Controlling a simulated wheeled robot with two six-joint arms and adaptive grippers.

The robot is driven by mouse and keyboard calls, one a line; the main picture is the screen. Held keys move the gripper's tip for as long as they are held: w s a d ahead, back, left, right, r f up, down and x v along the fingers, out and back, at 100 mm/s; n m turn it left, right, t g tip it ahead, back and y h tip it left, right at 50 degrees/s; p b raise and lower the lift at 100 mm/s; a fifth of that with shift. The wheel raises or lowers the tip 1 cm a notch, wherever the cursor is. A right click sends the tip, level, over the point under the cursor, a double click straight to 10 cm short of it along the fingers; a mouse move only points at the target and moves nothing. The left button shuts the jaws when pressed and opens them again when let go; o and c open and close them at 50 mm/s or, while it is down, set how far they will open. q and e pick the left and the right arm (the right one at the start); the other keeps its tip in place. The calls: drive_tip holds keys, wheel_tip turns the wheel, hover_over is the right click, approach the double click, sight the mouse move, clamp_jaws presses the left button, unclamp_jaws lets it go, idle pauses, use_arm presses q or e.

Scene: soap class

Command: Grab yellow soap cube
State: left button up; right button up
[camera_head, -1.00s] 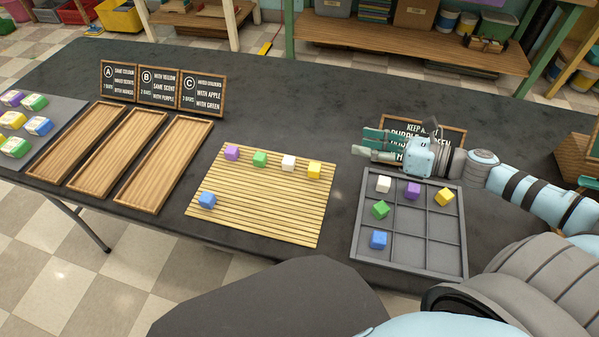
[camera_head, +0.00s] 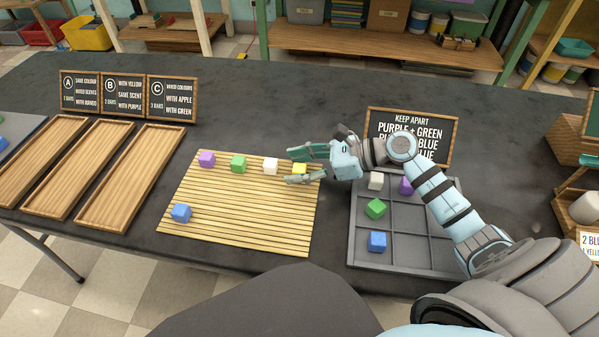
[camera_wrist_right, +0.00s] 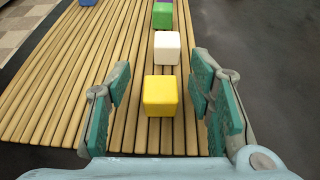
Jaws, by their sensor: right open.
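The yellow soap cube (camera_head: 299,169) sits at the right end of the back row on the slatted bamboo mat (camera_head: 240,215). My right gripper (camera_head: 297,166) is open around it in the head view, and its fingers partly hide the cube. In the right wrist view the yellow cube (camera_wrist_right: 160,96) stands between the two open green-padded fingers (camera_wrist_right: 158,100), with a gap on each side. A white cube (camera_wrist_right: 167,47) sits just beyond it. My left gripper is not in view.
White (camera_head: 270,165), green (camera_head: 238,163) and purple (camera_head: 207,159) cubes share the back row; a blue cube (camera_head: 181,213) sits front left. A grey divided tray (camera_head: 405,266) holds more cubes to the right. A "keep apart" sign (camera_head: 412,130) stands behind my right arm.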

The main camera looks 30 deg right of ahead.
drive_tip(key=c, duration=1)
drive_tip(key=shift+c, duration=0.2)
